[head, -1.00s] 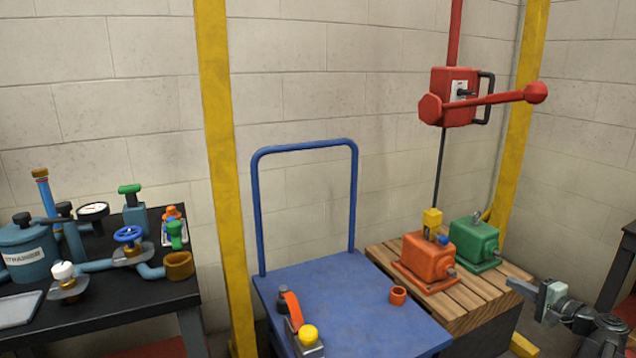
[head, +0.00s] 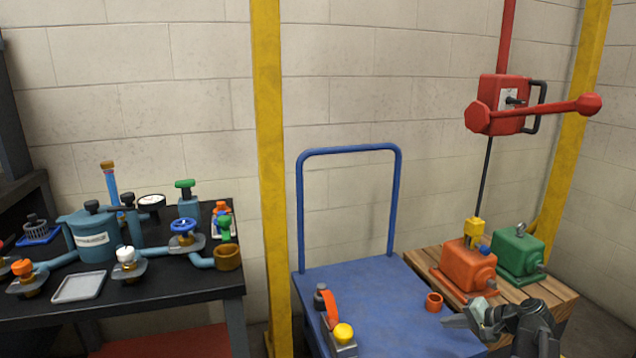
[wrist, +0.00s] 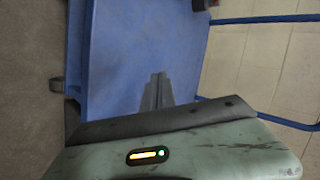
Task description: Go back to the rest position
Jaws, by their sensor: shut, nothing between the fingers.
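My gripper (head: 462,322) is at the lower right of the head view, in front of the pallet and over the right side of the blue cart (head: 385,295). Its fingers are shut together with nothing between them. In the wrist view the closed fingers (wrist: 157,92) point toward the blue cart deck (wrist: 130,45). The orange motor (head: 468,265) and the green motor (head: 518,250) stand on the wooden pallet behind my gripper. A yellow block (head: 474,232) sits at the top of the orange motor, below the hoist's line.
A red lever hoist (head: 505,105) hangs above the pallet (head: 545,290). A black bench (head: 150,285) with piping stands left, beyond a yellow post (head: 268,150).

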